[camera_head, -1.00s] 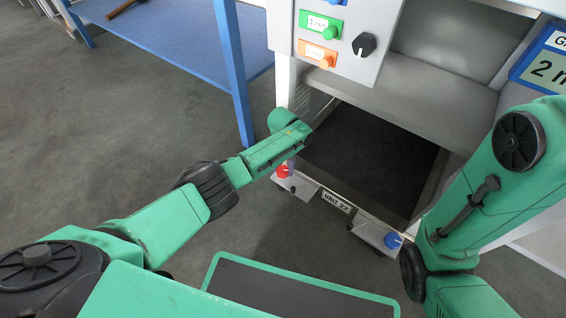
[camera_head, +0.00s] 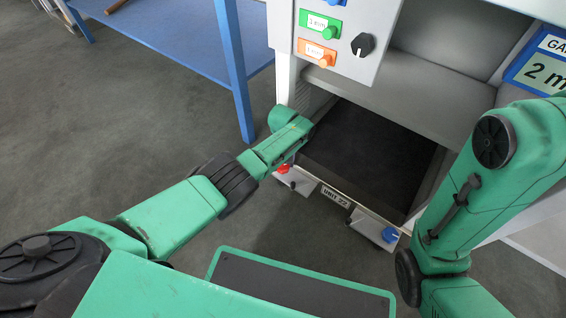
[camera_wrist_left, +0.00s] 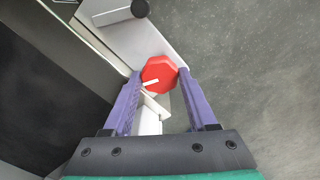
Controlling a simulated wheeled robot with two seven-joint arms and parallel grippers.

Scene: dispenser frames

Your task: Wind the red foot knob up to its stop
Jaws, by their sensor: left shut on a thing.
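The red foot knob (camera_wrist_left: 160,73) shows from above in the left wrist view, with a white mark on its top. It is between the two purple fingers of my left gripper (camera_wrist_left: 158,78), which are shut on it. In the head view the red knob (camera_head: 284,169) is mostly hidden by my left wrist, at the left front foot of the machine. My right arm (camera_head: 480,190) comes down at the right in the head view; its gripper is out of sight.
A blue knob (camera_head: 390,234) sits at the right front foot. A plate reading "UNIT 22" (camera_head: 336,197) is between the feet. A panel with coloured buttons and a black dial (camera_head: 363,45) is above. A blue table (camera_head: 170,40) stands at the left.

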